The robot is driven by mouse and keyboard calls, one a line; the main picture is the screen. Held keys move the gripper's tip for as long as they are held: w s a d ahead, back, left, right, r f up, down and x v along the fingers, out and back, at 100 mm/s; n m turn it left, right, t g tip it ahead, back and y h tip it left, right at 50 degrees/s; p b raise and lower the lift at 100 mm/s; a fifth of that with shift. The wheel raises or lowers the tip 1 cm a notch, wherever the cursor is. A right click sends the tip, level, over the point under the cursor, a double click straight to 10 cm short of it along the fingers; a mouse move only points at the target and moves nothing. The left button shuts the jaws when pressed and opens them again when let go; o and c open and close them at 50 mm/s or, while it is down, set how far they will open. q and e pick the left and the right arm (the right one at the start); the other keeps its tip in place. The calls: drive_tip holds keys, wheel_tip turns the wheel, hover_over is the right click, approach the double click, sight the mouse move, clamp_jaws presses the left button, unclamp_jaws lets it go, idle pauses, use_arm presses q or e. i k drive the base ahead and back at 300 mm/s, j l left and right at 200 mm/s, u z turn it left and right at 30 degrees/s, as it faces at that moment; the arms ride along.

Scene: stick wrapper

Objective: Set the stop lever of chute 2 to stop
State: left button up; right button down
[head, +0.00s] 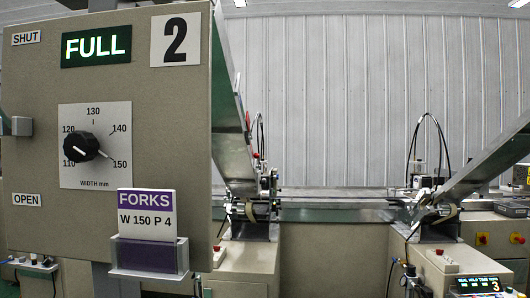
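The chute 2 panel (150,120) fills the left of the head view, marked with a large "2" (175,39). Its green display (96,46) reads FULL. A black width knob (82,147) has its white pointer towards 150. SHUT (26,38) and OPEN (26,200) labels sit at the panel's left edge, with a grey block (21,126) between them. I cannot tell if this block belongs to the panel's slide. Right of the panel, a metal chute (233,130) slopes down to a small mechanism (250,208). No stop lever can be clearly made out. Neither gripper shows.
A card (147,214) reading FORKS, W 150 P 4, stands in a grey holder (180,258) low on the panel. A metal conveyor (330,205) runs behind. Another chute (485,160) slopes in from the right, above a small display box (478,284) showing 3.

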sight(256, 156)
drive_tip(key=i+l+u, duration=0.25)
drive_tip(key=l, duration=0.3)
drive_tip(key=i+l+u, duration=0.15)
drive_tip(key=l, duration=0.15)
drive_tip(key=i+l+u, duration=0.2)
drive_tip(key=l, duration=0.2)
drive_tip(key=i+l+u, duration=0.35)
drive_tip(key=i+l, duration=0.15)
drive_tip(key=i+l+u, duration=0.3)
drive_tip(key=i+l, duration=0.2)
drive_tip(key=l, duration=0.2)
drive_tip(key=i+l+u, duration=0.15)
drive_tip(key=l, duration=0.25)
drive_tip(key=i+l+u, duration=0.15)
drive_tip(key=l, duration=0.3)
drive_tip(key=i+l, duration=0.4)
drive_tip(key=l+u, duration=0.05)
drive_tip(key=l, duration=0.05)
